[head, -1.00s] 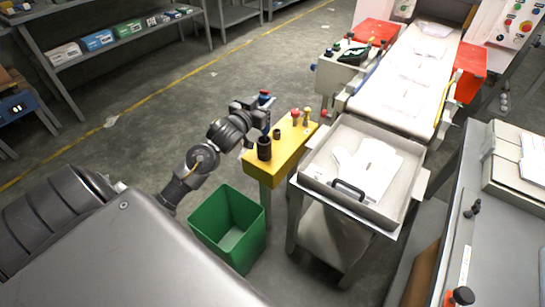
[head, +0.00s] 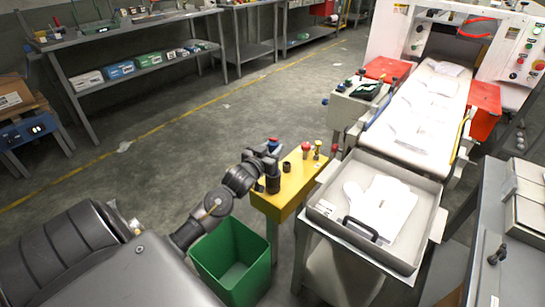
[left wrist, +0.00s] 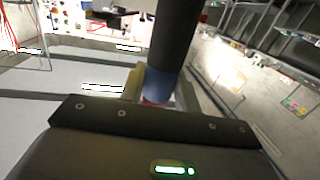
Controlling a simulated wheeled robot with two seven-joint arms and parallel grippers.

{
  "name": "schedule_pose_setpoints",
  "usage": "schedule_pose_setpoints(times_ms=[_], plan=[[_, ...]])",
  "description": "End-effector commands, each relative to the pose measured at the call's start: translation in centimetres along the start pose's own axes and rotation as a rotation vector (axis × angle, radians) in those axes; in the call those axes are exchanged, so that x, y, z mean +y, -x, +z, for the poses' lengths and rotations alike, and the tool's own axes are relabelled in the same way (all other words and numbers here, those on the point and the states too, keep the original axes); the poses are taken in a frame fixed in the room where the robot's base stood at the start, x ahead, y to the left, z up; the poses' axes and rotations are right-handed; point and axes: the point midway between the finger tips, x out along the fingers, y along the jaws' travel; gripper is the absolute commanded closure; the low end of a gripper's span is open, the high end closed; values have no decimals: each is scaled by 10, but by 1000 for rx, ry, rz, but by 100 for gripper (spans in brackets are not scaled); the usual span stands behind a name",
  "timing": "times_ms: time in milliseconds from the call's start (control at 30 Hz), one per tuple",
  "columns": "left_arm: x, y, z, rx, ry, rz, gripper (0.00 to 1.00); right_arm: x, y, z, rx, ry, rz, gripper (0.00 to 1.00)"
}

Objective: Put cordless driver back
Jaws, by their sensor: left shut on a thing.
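The cordless driver (head: 272,185) looks like an upright dark cylinder with a blue and red end at the top. My left gripper (head: 270,165) is shut on it at the left end of the yellow stand (head: 294,187). In the left wrist view the driver's dark body (left wrist: 174,35) runs to a blue band and a red part, with the jaws hiding the rest. I cannot tell whether its lower end touches the stand or sits in a holder. My right gripper is not in view.
A short black cup (head: 287,166), a red-topped tool (head: 306,150) and a yellow-topped tool (head: 318,149) stand on the yellow stand. A green bin (head: 256,262) is below on the floor. A grey tray (head: 424,203) with white film pieces is close on the right.

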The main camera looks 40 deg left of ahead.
Motion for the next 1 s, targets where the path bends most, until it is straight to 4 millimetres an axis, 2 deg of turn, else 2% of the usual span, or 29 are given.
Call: schedule_pose_setpoints(times_ms=[200, 300, 567, 600, 700, 767, 1000], plan=[[0, -2, 30, 0, 1, 0, 100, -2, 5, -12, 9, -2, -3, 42], [0, -2, 31, 3, 0, 0, 100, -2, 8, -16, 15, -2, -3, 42], [0, -2, 34, 1, 1, 0, 100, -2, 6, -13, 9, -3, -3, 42], [0, -2, 35, -1, 0, 0, 65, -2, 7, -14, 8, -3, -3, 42], [0, -2, 34, -1, 0, 0, 52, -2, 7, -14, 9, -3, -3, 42], [0, -2, 34, -1, 0, 0, 46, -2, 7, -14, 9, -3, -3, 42], [0, -2, 34, -1, 0, 1, 46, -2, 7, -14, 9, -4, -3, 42]])
